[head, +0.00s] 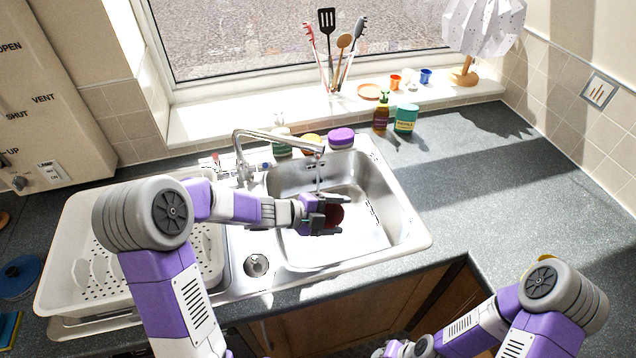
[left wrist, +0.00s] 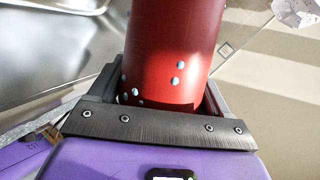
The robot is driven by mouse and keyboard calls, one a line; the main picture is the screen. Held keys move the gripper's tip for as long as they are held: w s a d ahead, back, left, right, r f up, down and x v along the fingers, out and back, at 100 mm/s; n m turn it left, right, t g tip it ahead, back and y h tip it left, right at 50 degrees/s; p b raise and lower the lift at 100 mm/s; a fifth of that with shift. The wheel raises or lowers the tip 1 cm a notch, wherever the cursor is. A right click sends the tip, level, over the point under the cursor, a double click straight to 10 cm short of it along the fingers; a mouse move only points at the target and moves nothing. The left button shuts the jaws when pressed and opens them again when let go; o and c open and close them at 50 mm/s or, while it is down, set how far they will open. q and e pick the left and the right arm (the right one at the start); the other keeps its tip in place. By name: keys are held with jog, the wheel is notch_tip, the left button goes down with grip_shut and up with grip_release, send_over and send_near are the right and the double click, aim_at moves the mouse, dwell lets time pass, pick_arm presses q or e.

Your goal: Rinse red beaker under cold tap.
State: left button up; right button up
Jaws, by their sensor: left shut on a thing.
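The red beaker (head: 336,213) is over the sink basin (head: 372,238), below the spout of the metal tap (head: 279,139). A thin clear stream seems to fall from the spout toward my left gripper (head: 328,215). That gripper is shut on the beaker, and its fingers hide part of it. In the left wrist view the beaker (left wrist: 172,50) stands between the two jaws, with several pale drop-like spots on its side. A red-marked handle (head: 215,157) and a blue-marked one (head: 265,167) flank the tap base. My right gripper is out of view; only its arm shows.
A white drying rack (head: 70,262) stands left of the basin. A brown pump bottle (head: 381,115) and a teal tub (head: 405,119) stand behind right. Utensils (head: 335,50) and small cups line the sill.

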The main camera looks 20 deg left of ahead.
pick_arm(q)
jog(key=shift+r, duration=0.1)
jog(key=s+r+p, duration=0.1)
jog(key=s+d+r+p, duration=0.1)
jog(key=r, duration=0.1)
jog(key=s+d+r, duration=0.1)
jog(key=shift+s+r+p, duration=0.25)
jog(key=shift+r+p, duration=0.15)
dwell(0.7)
jog(key=a+n+t+y, duration=0.2)
jog(key=a+n+y, duration=0.1)
jog(key=w+a+r+n+t+y, duration=0.1)
jog(key=a+n, duration=0.1)
jog(key=shift+t, duration=0.4)
jog(key=shift+s+a+f+n+t+y, duration=0.2)
jog(key=shift+s+a+n+y, duration=0.05)
jog(key=shift+a+n+y, duration=0.3)
jog(key=shift+s+a+f+n+t+y, duration=0.2)
jog(key=shift+s+a+n+y, duration=0.05)
jog(key=shift+a+n+y, duration=0.25)
